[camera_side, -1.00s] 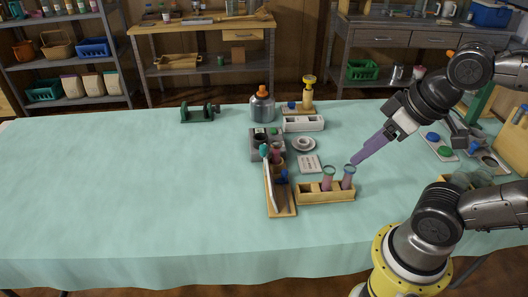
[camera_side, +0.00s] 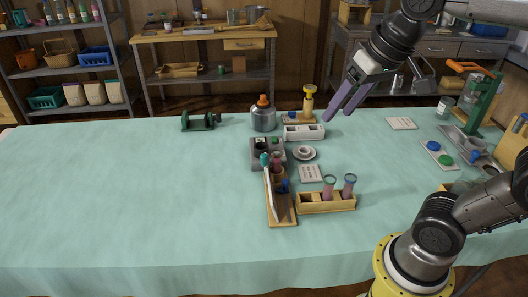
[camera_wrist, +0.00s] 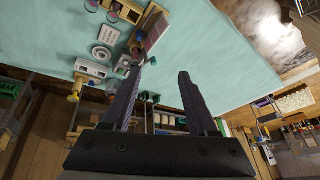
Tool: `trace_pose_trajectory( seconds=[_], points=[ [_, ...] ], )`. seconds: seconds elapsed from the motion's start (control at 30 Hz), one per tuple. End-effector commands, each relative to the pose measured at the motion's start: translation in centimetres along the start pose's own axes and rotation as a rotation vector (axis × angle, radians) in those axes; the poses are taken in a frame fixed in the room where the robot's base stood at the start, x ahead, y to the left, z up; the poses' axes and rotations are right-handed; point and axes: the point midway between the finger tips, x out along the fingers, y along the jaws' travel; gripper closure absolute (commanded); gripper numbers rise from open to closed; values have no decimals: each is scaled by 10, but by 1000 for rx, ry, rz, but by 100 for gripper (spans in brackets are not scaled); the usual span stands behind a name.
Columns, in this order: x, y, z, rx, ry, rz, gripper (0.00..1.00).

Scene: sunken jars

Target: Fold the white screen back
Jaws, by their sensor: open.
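The white screen (camera_side: 270,197) is a thin pale panel. In the side view it stands nearly edge-on and slightly tilted on a narrow wooden base (camera_side: 287,222), with a teal knob (camera_side: 265,158) at its upper end. Small jars behind it are partly hidden. My gripper (camera_side: 338,118) is open and empty, in the air to the right of and beyond the screen, well apart from it. In the wrist view both purple fingers (camera_wrist: 162,73) are spread with nothing between them.
A wooden rack (camera_side: 325,203) with two pinkish tubes stands just right of the screen. A grey block with wells (camera_side: 256,155), a silver bottle (camera_side: 263,118), a white tray (camera_side: 304,132) and a small round dish (camera_side: 304,153) stand behind. The left cloth is mostly clear.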

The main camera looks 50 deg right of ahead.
Motion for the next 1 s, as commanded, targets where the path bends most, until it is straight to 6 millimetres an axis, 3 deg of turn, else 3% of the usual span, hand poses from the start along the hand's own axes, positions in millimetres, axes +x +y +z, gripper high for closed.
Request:
trace_pose_trajectory(
  seconds=[0.1, 0.27, 0.5, 0.63, 0.8, 1.0],
  points=[
    [8, -8, -43, 69, -53, 21, 41],
    [34, -15, -95, 152, -127, 55, 41],
    [103, -17, -156, 240, -246, 111, 41],
    [146, -14, -173, 257, -304, 135, 41],
    [186, -7, -173, 268, -368, 160, 41],
    [203, -3, -166, 272, -395, 170, 41]
  ],
)
